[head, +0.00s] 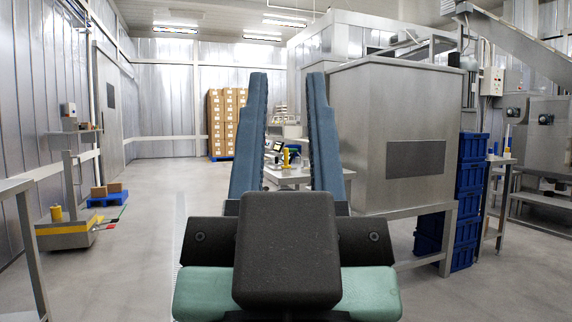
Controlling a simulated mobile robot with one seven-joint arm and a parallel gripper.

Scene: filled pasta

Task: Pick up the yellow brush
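My gripper (287,76) fills the middle foreground of the head view, pointing away from me. Its two blue fingers are spread wide apart with nothing between them. No brush can be told for certain. A small yellow object (286,158) stands on a light table (290,178) far ahead, seen through the gap between the fingers; its shape is too small to tell. Another small yellow object (57,213) is on a low steel platform at the left.
A large steel hopper (385,100) stands right of centre, with stacked blue crates (470,180) beside it. The steel platform (65,237) and a blue pallet with small boxes (107,190) are at left. Stacked cartons (222,120) stand at the back. Floor left of centre is clear.

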